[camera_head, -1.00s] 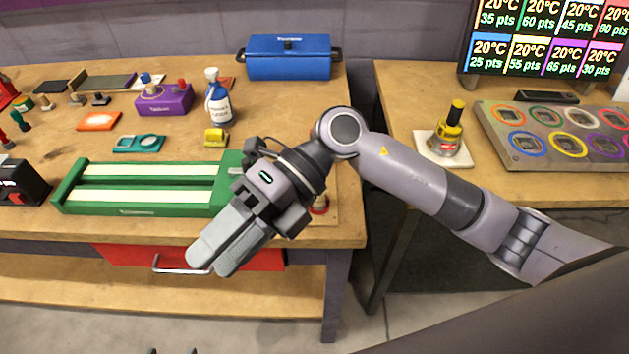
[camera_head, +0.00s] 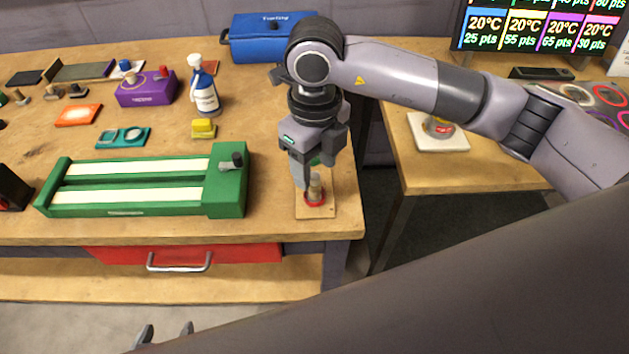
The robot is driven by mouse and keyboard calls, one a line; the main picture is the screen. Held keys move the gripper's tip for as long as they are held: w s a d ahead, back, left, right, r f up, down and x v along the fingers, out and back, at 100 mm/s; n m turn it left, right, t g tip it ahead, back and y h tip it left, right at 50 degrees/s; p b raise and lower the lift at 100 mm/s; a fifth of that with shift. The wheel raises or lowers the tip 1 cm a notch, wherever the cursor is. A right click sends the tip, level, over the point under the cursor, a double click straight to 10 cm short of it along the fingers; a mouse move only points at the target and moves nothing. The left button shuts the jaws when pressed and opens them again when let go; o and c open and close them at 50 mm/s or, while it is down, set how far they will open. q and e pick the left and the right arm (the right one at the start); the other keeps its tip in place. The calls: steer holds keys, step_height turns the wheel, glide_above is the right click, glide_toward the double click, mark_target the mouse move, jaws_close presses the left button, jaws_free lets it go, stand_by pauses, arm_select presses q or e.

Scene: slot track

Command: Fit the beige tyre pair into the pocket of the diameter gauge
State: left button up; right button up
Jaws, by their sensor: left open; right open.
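A small beige cylindrical piece (camera_head: 315,187), seemingly the beige tyre pair, stands upright on a wooden board (camera_head: 326,211) with a red ring around its foot, near the table's front right corner. My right gripper (camera_head: 308,182) points down over it, open, with its fingers around or just beside the piece; contact cannot be told. My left gripper (camera_head: 166,334) shows only as two parted fingertips at the bottom edge, open and empty.
A green track block (camera_head: 227,190) with pale lanes lies left of the board. A yellow block (camera_head: 203,129), a spray bottle (camera_head: 204,88), a purple box (camera_head: 147,90), an orange plate (camera_head: 79,115) and a blue case (camera_head: 265,45) stand behind. A gap separates the right table.

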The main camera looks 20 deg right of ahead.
steer(key=shift+f, duration=1.1)
jaws_close()
